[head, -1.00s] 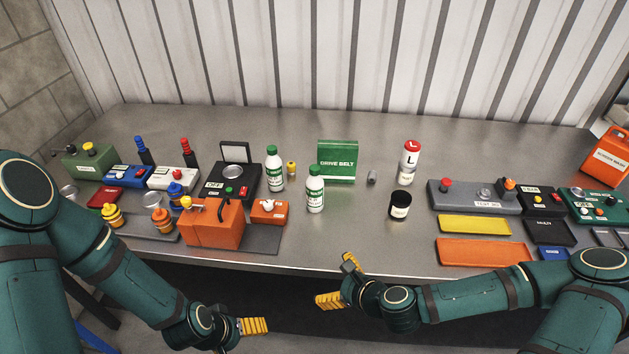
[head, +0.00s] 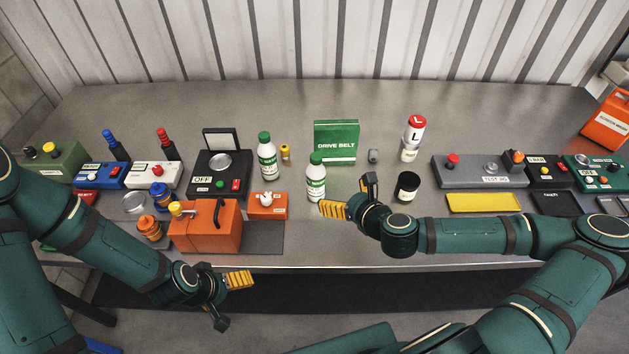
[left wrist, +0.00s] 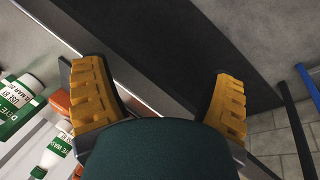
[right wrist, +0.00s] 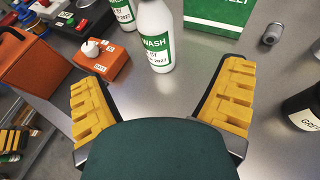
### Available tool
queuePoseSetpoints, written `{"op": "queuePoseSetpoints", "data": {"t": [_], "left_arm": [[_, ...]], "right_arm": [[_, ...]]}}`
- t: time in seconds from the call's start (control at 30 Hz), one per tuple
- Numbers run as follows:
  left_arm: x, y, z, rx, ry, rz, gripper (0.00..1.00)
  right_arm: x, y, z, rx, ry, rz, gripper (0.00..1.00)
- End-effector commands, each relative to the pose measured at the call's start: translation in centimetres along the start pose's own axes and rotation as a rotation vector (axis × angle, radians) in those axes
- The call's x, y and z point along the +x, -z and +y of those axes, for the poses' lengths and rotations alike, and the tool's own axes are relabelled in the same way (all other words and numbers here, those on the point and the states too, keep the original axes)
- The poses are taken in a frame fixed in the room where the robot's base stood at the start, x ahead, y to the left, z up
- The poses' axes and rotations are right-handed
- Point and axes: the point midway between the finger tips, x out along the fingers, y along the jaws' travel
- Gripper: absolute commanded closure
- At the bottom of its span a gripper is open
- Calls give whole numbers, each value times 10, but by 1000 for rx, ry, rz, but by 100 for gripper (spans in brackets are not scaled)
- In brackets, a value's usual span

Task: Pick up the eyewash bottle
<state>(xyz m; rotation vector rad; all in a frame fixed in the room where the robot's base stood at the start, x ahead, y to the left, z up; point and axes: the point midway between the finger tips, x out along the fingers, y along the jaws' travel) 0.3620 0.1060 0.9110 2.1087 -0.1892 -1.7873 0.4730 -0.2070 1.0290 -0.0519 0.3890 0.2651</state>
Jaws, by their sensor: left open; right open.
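Two white bottles with green caps and green labels stand upright mid-table. The nearer one (head: 316,180) reads "WASH" and "2027" in the right wrist view (right wrist: 154,38). The other bottle (head: 267,158) stands behind it to the left; its label is too small to read in the head view. My right gripper (head: 350,197) is open and empty over the table, just right of and in front of the nearer bottle. In the right wrist view the bottle stands beyond the open fingers, apart from them. My left gripper (head: 232,301) is open and empty off the table's front edge.
A green drive belt box (head: 336,141) stands behind the nearer bottle. A black jar (head: 406,187) is right of my right gripper. An orange toolbox (head: 207,228) and small orange box (head: 266,206) are left. A red-capped white can (head: 412,136) stands behind the jar.

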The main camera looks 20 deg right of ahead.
Motion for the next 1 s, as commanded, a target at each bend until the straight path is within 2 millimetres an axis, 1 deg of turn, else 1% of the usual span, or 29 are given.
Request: {"op": "queuePoseSetpoints", "data": {"t": [0.03,0.23,0.53,0.8,0.93,1.0], "left_arm": [[12,-2,-4,-1,1,0,15],[34,-4,-13,-3,4,3,15],[68,-14,-25,1,7,-11,15],[99,-22,-36,5,10,-24,15],[112,-26,-41,7,11,-29,15],[110,-26,-40,7,11,-31,15]], "right_arm": [[6,5,0,-4,-1,-1,7],[19,4,2,-4,-1,-2,7],[32,5,-2,-6,3,0,7],[42,4,0,-5,1,-2,7],[46,3,2,-4,-1,-3,7],[58,0,2,1,-2,-2,7]]}}
